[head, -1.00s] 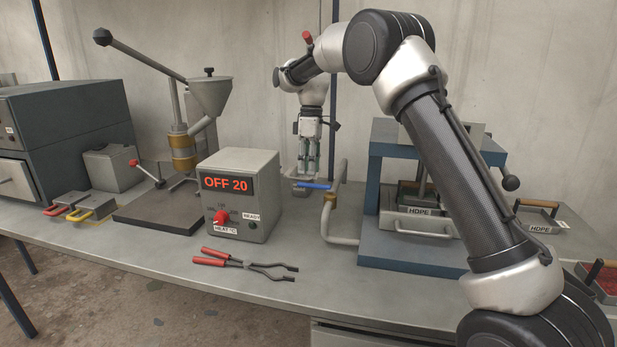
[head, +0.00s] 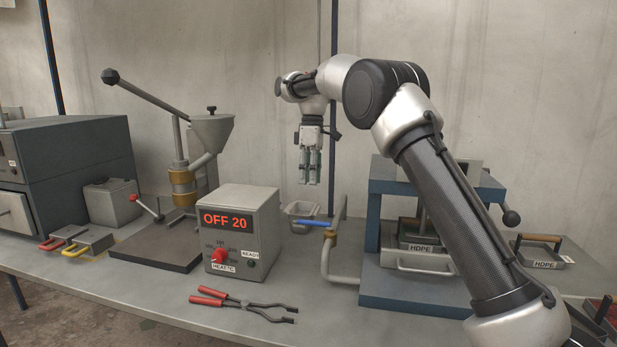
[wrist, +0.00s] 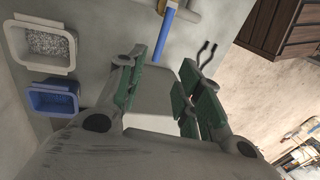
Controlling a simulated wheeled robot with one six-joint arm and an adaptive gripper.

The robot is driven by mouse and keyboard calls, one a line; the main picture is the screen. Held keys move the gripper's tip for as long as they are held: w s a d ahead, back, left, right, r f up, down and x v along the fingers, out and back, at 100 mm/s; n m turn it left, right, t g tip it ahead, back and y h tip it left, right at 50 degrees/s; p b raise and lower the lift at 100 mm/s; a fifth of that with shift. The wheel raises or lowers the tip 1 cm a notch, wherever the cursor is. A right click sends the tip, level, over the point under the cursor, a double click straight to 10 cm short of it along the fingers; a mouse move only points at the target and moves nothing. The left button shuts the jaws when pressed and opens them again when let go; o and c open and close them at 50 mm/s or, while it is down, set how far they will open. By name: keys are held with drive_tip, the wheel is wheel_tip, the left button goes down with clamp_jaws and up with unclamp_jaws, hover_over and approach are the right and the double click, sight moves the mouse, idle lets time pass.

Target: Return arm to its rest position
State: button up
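My arm reaches in from the right in the head view. My gripper (head: 310,167) hangs fingers down above the bench, behind and right of the control box (head: 241,229) and in front of the back wall. In the wrist view, my gripper (wrist: 165,95) has its green-padded fingers apart, with nothing held between them. The light surface of a box shows below the gap. In the head view the fingers are clear of the blue-handled valve (head: 316,223) and of the small grey tray (head: 301,213) beneath them.
A lever press (head: 183,180) stands left of the control box. Tongs (head: 243,304) lie at the bench front. The wrist view shows a tray of grey granules (wrist: 70,68) and a blue tray (wrist: 52,98).

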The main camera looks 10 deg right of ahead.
drive_tip(key=s+d+r+m+t, duration=0.25)
drive_tip(key=s+d+r, duration=0.25)
drive_tip(key=s+d, duration=0.3)
drive_tip(key=s+d+r+m+t, duration=0.1)
drive_tip(key=s+d+r+m, duration=0.4)
drive_tip(key=s, duration=0.5)
drive_tip(key=s+d+f+m+t, duration=0.1)
drive_tip(key=s+d+f+m, duration=0.1)
drive_tip(key=s, duration=0.6)
drive_tip(key=s+d+f+m+t, duration=0.1)
drive_tip(key=s+d+f, duration=0.3)
drive_tip(key=s, duration=0.4)
drive_tip(key=s+d+f+m+t, duration=0.1)
drive_tip(key=s+d+f+m, duration=0.2)
drive_tip(key=s, duration=0.5)
drive_tip(key=shift+s+d+f+h, duration=0.2)
drive_tip(key=shift+s+d+h, duration=0.2)
